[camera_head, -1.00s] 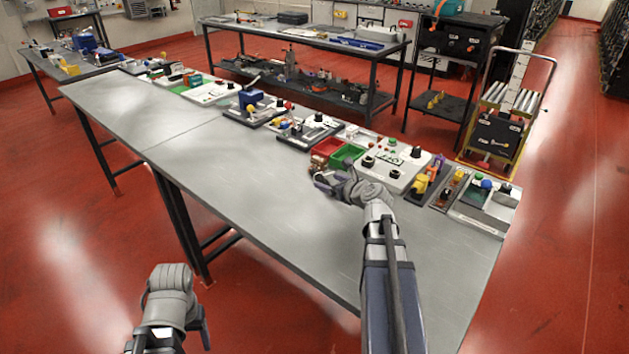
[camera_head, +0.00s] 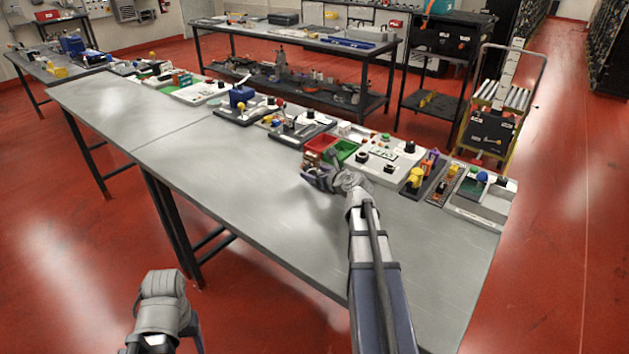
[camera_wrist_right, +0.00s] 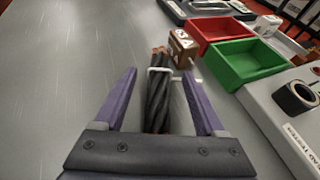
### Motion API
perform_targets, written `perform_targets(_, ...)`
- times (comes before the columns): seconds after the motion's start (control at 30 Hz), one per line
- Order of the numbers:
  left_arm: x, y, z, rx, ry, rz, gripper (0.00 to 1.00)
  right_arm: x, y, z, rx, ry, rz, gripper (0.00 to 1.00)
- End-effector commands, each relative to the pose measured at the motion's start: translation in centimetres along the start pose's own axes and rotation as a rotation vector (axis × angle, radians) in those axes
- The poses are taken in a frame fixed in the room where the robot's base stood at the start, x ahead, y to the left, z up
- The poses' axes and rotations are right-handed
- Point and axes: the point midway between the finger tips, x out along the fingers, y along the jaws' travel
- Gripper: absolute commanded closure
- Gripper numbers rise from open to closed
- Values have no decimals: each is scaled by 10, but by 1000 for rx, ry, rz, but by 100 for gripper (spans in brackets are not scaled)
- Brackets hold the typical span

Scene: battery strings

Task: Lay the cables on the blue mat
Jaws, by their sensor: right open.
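A bundle of black cables (camera_wrist_right: 158,100) with copper-coloured ends and a white tie lies on the grey table in the right wrist view. My right gripper (camera_wrist_right: 159,74) is open, with one purple finger on each side of the bundle. In the head view my right gripper (camera_head: 314,174) is low over the table, in front of the red bin; the cables are hard to make out there. My left gripper (camera_head: 165,345) is at the bottom left, off the table's front edge, its fingers mostly hidden. I cannot make out a blue mat.
A brown block (camera_wrist_right: 182,47) with a white label stands just beyond the cable ends. A red bin (camera_wrist_right: 217,32) and a green bin (camera_wrist_right: 246,64) sit to its right. Trays of parts line the table's far edge. The grey table (camera_head: 205,165) is bare towards the left and front.

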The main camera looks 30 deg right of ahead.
Motion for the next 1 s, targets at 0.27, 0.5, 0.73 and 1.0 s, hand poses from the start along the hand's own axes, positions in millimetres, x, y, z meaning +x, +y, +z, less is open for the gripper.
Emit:
perform_targets(0.27,6,0,0,0,0,0,33,16,0,0,0,0,1,28)
perform_targets(0.5,6,0,0,0,0,0,33,15,0,0,0,0,1,48)
perform_targets(0.73,6,0,0,0,0,0,33,15,0,0,0,0,1,74)
perform_targets(1.0,6,0,0,0,0,0,33,15,0,0,0,0,1,100)
